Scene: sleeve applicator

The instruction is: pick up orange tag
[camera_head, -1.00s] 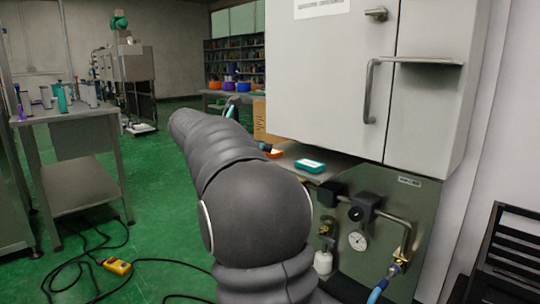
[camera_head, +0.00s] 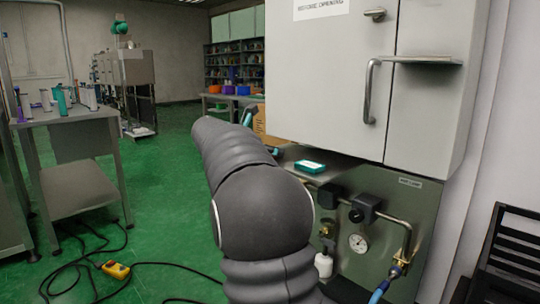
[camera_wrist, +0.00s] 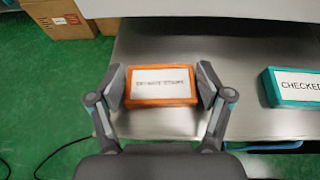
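The orange tag (camera_wrist: 160,98) is a flat orange-edged block with a white label, whose print is too blurred to read. In the wrist view it lies on a steel surface, between the two fingers of my gripper (camera_wrist: 162,85). The fingers are spread wide, one close beside each short end of the tag. I cannot tell whether they touch it. In the head view my arm hides the tag and my gripper's fingertips.
A large grey cabinet (camera_head: 335,85) hangs above the bench. Cardboard boxes (camera_wrist: 62,15) stand at the far left.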

